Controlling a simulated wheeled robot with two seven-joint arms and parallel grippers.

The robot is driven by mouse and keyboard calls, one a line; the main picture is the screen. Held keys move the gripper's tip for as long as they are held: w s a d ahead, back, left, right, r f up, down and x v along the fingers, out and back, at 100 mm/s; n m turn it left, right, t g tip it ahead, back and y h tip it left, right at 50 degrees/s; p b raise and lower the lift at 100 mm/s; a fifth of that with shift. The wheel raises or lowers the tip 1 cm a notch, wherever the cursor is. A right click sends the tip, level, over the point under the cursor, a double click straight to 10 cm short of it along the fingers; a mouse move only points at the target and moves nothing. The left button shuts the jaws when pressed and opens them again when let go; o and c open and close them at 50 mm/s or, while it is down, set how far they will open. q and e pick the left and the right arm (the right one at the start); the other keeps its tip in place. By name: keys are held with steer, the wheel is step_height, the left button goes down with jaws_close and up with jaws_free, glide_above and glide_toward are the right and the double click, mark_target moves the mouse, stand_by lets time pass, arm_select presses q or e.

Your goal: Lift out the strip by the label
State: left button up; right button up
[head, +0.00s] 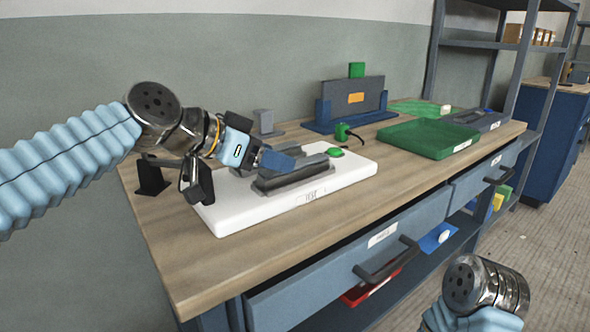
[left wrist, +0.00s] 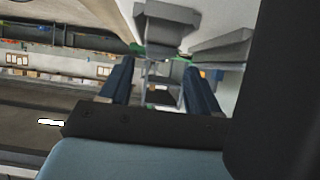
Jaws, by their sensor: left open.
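A white block (head: 225,217) lies on the bench, with a dark grey raised form (head: 290,184) on its top. I cannot tell which part of the grey form is the strip. A small printed label (head: 311,197) shows on the block's front side. My left gripper (head: 284,160) is low over the grey form, its blue fingers partly hiding it. In the left wrist view its two dark blue fingers (left wrist: 160,84) stand apart, with grey parts (left wrist: 166,28) beyond them. Nothing is clearly held. Whether the fingers touch the form cannot be told. My right gripper is out of view.
A green button (head: 334,152) sits at the block's far end, near a green plug-like piece (head: 342,132). A green tray (head: 428,139) lies to the right, a blue stand with a grey plate (head: 371,97) behind. Bare wood (head: 190,258) runs along the front. A drawer handle (head: 388,262) juts out below.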

mark_target(296, 171)
arm_select(q)
steer(key=x, duration=0.4)
steer(key=shift+d+p, duration=0.35)
steer(key=shift+d, duration=0.05)
steer(key=c, duration=1.1)
